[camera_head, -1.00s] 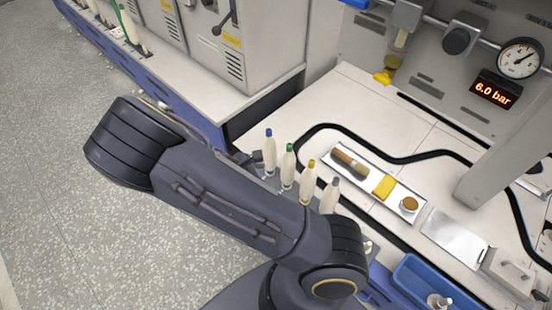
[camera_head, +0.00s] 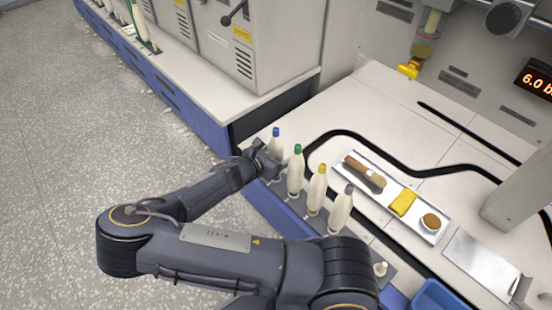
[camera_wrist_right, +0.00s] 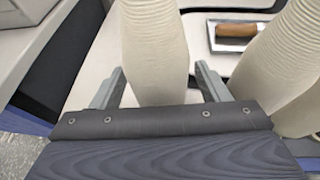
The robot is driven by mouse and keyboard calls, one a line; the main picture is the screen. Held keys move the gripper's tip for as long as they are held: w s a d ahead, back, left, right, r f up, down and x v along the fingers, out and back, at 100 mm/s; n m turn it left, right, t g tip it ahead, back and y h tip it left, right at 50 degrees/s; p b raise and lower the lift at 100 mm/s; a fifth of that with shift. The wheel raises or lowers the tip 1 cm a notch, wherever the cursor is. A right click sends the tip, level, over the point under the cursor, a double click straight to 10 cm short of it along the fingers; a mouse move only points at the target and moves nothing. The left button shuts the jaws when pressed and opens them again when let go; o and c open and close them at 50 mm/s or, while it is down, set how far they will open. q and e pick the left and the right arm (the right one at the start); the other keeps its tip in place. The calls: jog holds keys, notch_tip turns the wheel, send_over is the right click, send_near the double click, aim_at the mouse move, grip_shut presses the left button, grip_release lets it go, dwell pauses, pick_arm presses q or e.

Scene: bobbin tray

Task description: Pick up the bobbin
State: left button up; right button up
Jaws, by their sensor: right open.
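Four-in-a-row style cream bobbins stand upright along the table's front edge: blue-topped (camera_head: 277,147), green-topped (camera_head: 296,175), yellow-topped (camera_head: 317,193) and grey-topped (camera_head: 341,212). My right gripper (camera_head: 266,162) is at the blue-topped bobbin, at the far left end of the row, and partly covers its lower part. In the right wrist view the open fingers (camera_wrist_right: 160,72) stand on either side of a ribbed cream bobbin (camera_wrist_right: 153,40), with gaps visible at both sides. Another bobbin (camera_wrist_right: 285,65) stands just to the right. Bobbin tops are out of that view. My left gripper is not in view.
A metal tray (camera_head: 382,203) holds a brown-handled brush, a yellow cloth and a small round tin behind the row. A blue bin (camera_head: 438,296) is at the lower right. A grey cabinet (camera_head: 275,50) stands behind left. A black cable crosses the white tabletop.

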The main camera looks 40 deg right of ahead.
jog(key=shift+w+d+f, duration=0.1)
jog(key=shift+d+f, duration=0.1)
jog(key=shift+d, duration=0.3)
jog(key=c, duration=1.1)
